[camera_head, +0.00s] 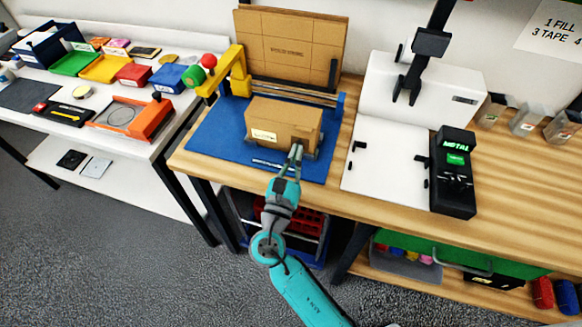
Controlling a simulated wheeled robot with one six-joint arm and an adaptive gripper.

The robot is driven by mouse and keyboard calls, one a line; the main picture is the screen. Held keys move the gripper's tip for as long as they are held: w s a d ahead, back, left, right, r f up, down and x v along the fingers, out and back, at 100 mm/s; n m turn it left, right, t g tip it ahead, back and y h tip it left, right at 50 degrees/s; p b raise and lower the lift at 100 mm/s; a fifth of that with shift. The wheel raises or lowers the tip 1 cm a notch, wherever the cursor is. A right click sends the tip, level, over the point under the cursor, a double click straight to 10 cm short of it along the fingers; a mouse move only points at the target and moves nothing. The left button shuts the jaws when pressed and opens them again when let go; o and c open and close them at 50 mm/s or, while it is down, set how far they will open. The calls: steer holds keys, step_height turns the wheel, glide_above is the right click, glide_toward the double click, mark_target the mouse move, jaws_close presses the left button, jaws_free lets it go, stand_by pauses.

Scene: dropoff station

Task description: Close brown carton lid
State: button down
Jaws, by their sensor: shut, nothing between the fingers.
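The brown carton (283,124) sits on a blue mat (215,135) on the wooden bench. It has a pale label on its front left. Its top looks flat, with no raised flap that I can make out at this size. My gripper (296,150) is shut and empty at the carton's front right face, close to it. I cannot tell whether the fingertips touch the cardboard. The fingers hide a small part of the carton's lower front.
A yellow arm with red and green knobs (225,77) stands left of the carton. Flat cardboard (290,48) leans behind it. A white board (385,165) and a black METAL meter (453,172) are to the right. A white table (130,60) with coloured bins is at left.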

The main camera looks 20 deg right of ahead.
mark_target(301, 126)
steer(key=shift+x, duration=1.8)
steer(key=shift+a+r, duration=0.1)
steer(key=shift+r, duration=0.05)
steer(key=shift+r+g+y, duration=0.8)
steer(key=shift+r+g, duration=0.3)
steer(key=shift+r, duration=0.4)
step_height(301, 126, up, 2)
steer(key=shift+w+r, duration=0.1)
steer(key=shift+w, duration=0.05)
steer(key=shift+w+d+r, duration=0.2)
steer(key=shift+d+r, duration=0.05)
steer(key=shift+r, duration=0.3)
steer(key=shift+w+d+r, duration=0.2)
steer(key=shift+r, duration=0.3)
